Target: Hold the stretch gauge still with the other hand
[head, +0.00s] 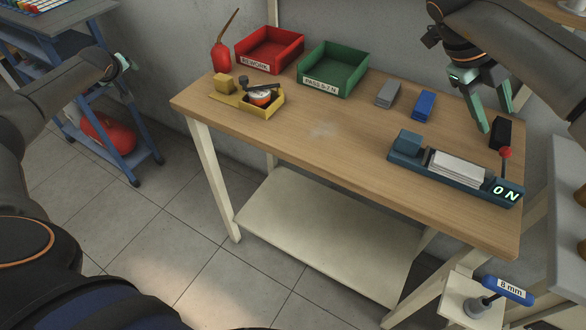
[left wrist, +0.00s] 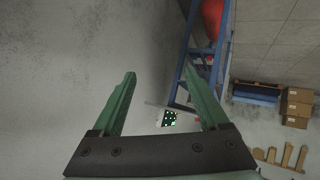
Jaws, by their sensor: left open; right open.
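The stretch gauge appears to be the long dark teal device (head: 405,160) at the right front of the bench. It has a blue block at its left end, a pale slab in the middle, a lit "ON" display and a red-knobbed lever (head: 505,152) at its right end. My right gripper (head: 494,118) is open and empty, above and behind the gauge's right end, apart from it. My left gripper (head: 124,62) is far left, away from the bench. The left wrist view shows its fingers (left wrist: 160,85) spread with nothing between them.
On the wooden bench (head: 320,130) stand a red REWORK tray (head: 270,48), a green PASS tray (head: 333,69), a yellow fixture (head: 262,100), a grey block (head: 388,94), a blue block (head: 424,105) and a black block (head: 501,133). An "8 mm" handled tool (head: 505,290) stands at the lower right. Bench middle is clear.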

